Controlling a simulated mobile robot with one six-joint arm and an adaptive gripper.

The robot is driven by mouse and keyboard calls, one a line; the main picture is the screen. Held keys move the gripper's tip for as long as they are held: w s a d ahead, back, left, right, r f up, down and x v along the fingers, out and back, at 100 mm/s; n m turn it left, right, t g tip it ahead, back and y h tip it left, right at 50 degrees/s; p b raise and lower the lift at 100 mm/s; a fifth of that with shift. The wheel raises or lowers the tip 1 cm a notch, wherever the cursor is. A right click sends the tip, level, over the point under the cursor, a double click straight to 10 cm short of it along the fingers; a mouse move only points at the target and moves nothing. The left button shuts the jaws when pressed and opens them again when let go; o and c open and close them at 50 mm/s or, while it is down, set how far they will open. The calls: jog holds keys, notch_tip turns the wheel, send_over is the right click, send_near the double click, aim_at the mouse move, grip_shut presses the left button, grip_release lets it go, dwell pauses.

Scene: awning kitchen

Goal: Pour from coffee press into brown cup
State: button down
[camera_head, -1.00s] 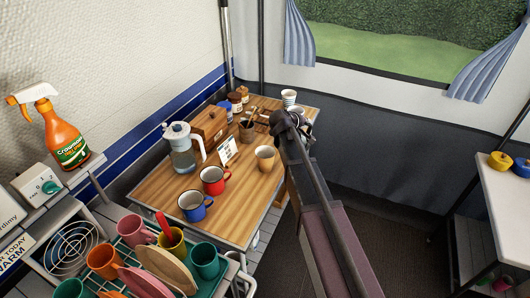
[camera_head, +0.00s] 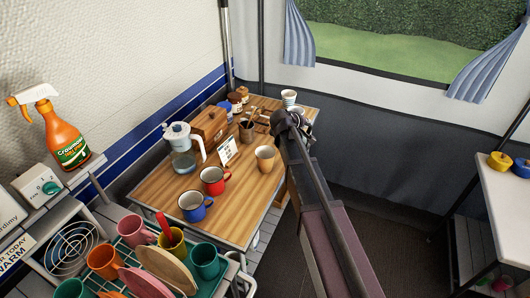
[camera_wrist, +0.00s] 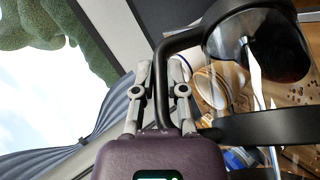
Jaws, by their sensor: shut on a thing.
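The coffee press (camera_wrist: 270,45) shows large in the wrist view, with dark liquid in its glass and a black handle (camera_wrist: 160,75). My gripper (camera_wrist: 162,82) is shut on that handle. The press looks strongly tilted in this view, but its true tilt is hard to tell. In the head view my gripper (camera_head: 291,122) is over the table's right edge, and my arm hides most of the press. The brown cup (camera_head: 265,158), plain and light brown, stands upright on the table, left of my gripper and apart from it. Its inside is too small to read.
The wooden table (camera_head: 160,190) also holds red (camera_head: 215,180) and blue (camera_head: 194,206) mugs, a white-lidded jug (camera_head: 182,155), a small sign (camera_head: 227,151) and a wooden box (camera_head: 210,125). White cups (camera_head: 289,97) stand at the back. A dish rack (camera_head: 130,260) is in front.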

aim_at(309, 130)
jog(key=shift+w+d+f+m+g+y, duration=0.15)
jog(key=shift+d+f+g+y, duration=0.1)
jog(key=shift+f+y, duration=0.3)
jog(key=shift+w+d+f+m+g+y, duration=0.1)
jog(key=shift+d+f+g+y, duration=0.2)
jog(key=shift+f, duration=0.4)
jog(key=shift+w+d+f+m+g+y, duration=0.15)
jog(key=shift+d+f+g+y, duration=0.1)
jog(key=shift+f+y, duration=0.3)
jog(key=w+d+f+m+g+y+b, duration=0.1)
jog(key=w+d+f+g+y+b, duration=0.1)
jog(key=f+y, duration=0.4)
jog(key=shift+d+f+g+b, duration=0.7)
jog(key=shift+d+b, duration=0.1)
jog(key=shift+d, duration=0.1)
